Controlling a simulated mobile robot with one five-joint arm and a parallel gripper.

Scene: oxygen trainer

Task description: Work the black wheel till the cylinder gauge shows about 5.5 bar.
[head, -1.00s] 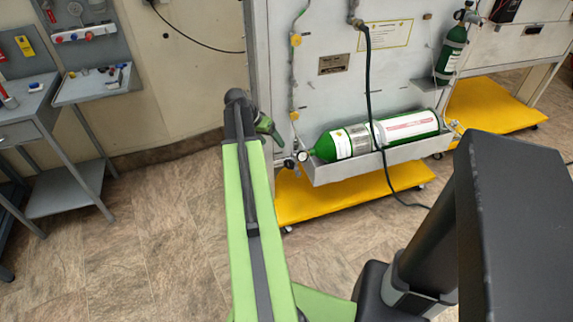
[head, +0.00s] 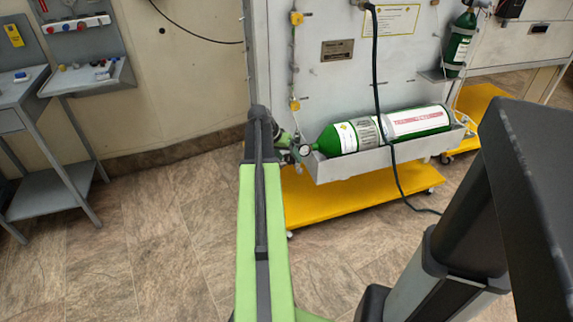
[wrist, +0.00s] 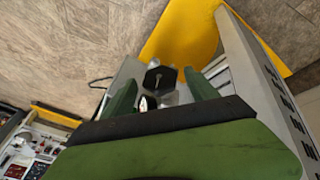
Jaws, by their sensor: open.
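In the head view my gripper (head: 282,139) is mostly hidden by my arm, at the valve end of the green cylinder (head: 328,141). The small round gauge (head: 305,150) is beside that end, its reading too small to make out. The wheel is hidden in the head view.
The cylinder lies in a grey tray (head: 350,168) on the panel (head: 345,85), above a yellow base (head: 330,205). A black hose (head: 377,75) hangs across the cylinder. A grey bench (head: 50,165) stands at the left. The floor between is clear.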

